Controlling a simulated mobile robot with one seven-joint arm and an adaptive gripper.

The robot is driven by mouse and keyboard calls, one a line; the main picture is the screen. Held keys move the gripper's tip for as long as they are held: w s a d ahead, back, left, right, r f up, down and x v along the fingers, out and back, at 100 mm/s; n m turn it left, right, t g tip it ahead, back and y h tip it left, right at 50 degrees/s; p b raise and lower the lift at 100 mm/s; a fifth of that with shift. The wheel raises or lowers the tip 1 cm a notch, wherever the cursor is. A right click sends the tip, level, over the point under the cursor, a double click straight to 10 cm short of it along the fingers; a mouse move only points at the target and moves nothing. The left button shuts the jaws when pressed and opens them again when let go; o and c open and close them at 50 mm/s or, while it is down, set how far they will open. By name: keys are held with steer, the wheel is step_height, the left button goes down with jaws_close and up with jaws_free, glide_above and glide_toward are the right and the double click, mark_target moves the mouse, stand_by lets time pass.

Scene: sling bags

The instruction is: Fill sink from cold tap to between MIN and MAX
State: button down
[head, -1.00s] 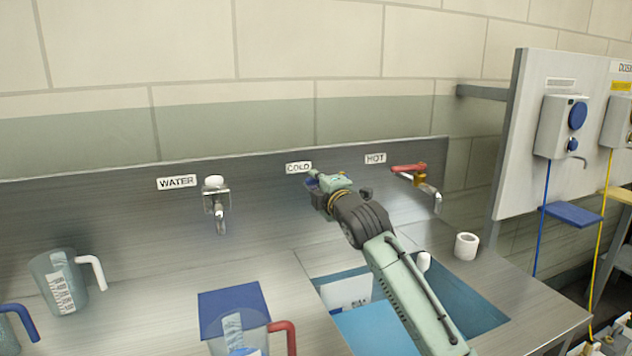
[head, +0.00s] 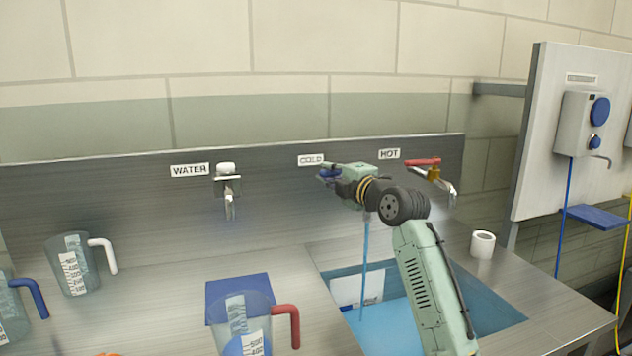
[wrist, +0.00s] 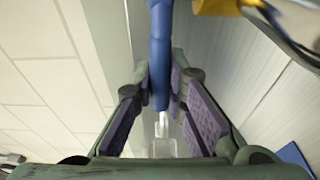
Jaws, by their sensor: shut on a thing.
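The cold tap's blue handle (wrist: 160,60) is between the fingers of my gripper (wrist: 160,88) in the wrist view, and the gripper is shut on it. In the head view the blue handle (head: 328,174) shows at the tip of my gripper (head: 340,178), below the COLD label (head: 311,160). My gripper hides most of the tap. A blue stream of water (head: 365,260) falls into the sink (head: 485,312). Light-blue water (head: 390,328) shows in the basin. A white panel (head: 357,289) stands on the sink's back wall; its MIN and MAX marks cannot be read.
The hot tap (head: 430,170) with a red handle is right of my gripper. The WATER tap (head: 228,190) is left. A red-handled jug (head: 240,325) stands on a blue mat (head: 238,288). A white-handled jug (head: 74,265) is farther left. A white cup (head: 482,244) stands right of the sink.

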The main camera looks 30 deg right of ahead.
steer(key=shift+s+n+y, duration=0.35)
steer(key=shift+n+y, duration=0.15)
steer(key=shift+y, duration=0.4)
steer(key=shift+d, duration=0.1)
steer(key=c, duration=1.6)
jaws_free()
steer(key=shift+s, duration=0.1)
steer(key=s+d, duration=0.1)
steer(key=s, duration=1)
steer(key=shift+s+d, duration=0.35)
steer(key=shift+s, duration=0.05)
